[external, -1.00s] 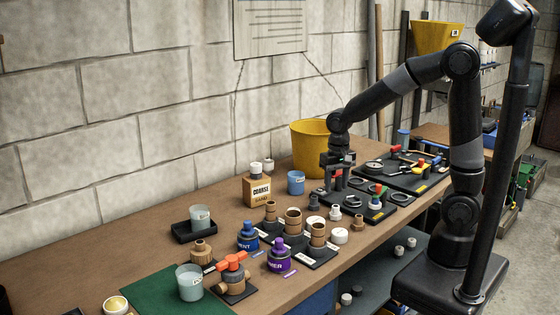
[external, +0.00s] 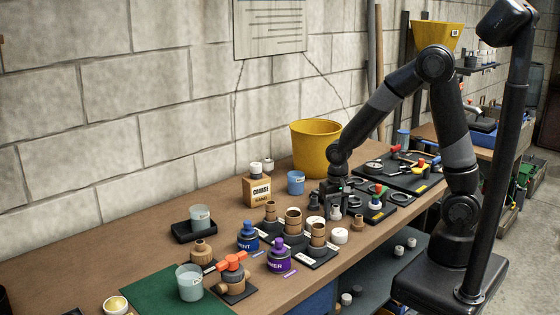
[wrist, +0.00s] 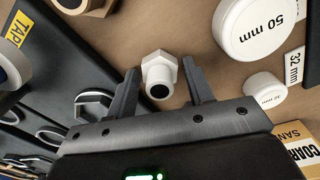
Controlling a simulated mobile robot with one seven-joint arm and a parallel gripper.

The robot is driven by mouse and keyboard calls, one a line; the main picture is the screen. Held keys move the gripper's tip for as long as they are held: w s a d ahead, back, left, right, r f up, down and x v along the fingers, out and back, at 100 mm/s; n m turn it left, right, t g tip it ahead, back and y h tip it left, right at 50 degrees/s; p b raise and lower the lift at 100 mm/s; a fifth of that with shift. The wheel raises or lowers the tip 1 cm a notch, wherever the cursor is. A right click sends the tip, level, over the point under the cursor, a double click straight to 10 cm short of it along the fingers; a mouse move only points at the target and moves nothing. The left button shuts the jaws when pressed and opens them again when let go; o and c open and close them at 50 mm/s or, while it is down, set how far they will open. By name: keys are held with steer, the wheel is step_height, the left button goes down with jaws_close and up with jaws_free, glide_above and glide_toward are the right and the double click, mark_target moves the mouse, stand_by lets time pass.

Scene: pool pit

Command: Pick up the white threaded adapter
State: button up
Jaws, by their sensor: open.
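The white threaded adapter (wrist: 159,66) has a hex collar and a dark round bore. In the wrist view it lies between the tips of the two fingers of my gripper (wrist: 161,82), with a gap on each side. My gripper is open and does not hold it. In the external view my gripper (external: 336,202) is low over the bench, and the small white adapter (external: 335,213) shows at its fingertips. The lower fingers and part of the adapter overlap in that view.
A white cap marked 50 mm (wrist: 258,28) and a smaller white cap (wrist: 265,90) lie right of the adapter in the wrist view. A tan fitting (wrist: 85,5) is at upper left. A black tray with rings (wrist: 60,85) is on the left. A yellow bucket (external: 313,150) stands behind.

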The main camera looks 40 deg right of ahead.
steer(key=shift+c, duration=0.5)
steer(key=c, duration=0.6)
steer(key=shift+r, duration=0.15)
